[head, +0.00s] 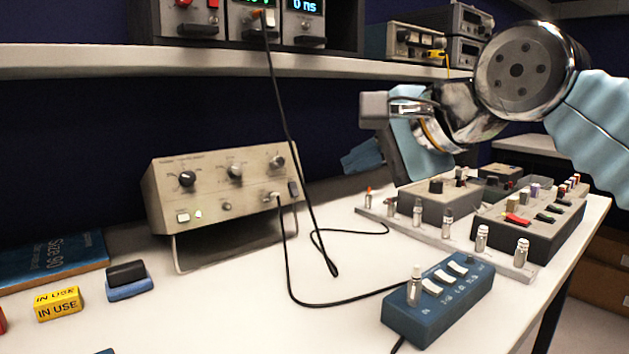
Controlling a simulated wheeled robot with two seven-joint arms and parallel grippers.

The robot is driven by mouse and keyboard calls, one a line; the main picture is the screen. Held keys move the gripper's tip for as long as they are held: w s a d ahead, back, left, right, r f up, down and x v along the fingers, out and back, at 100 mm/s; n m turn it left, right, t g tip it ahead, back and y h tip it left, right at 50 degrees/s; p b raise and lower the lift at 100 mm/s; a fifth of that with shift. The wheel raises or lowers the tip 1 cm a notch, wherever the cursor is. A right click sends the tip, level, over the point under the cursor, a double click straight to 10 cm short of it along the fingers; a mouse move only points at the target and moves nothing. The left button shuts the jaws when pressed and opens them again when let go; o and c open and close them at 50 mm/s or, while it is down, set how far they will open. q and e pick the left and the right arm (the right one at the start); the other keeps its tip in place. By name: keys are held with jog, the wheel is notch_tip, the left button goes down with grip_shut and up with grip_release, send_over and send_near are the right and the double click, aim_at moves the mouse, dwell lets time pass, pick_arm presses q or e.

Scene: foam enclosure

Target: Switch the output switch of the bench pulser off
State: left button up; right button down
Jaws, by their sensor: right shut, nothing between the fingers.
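The bench pulser is most likely the beige instrument (218,192) tilted up on a wire stand at the back left of the bench. My left gripper is out of view.
A blue switch box (438,302) stands at the front, with a black lead to the instrument. Grey control boxes (530,219) and a strip of metal posts lie at right. A yellow "IN USE" block (58,304) is at left. A shelf (200,62) overhangs the back.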

aim_at(296, 193)
jog(key=x, duration=1.3)
jog(key=shift+w+a+f, duration=0.15)
jog(key=shift+w+f, duration=0.05)
jog(key=shift+w, duration=0.1)
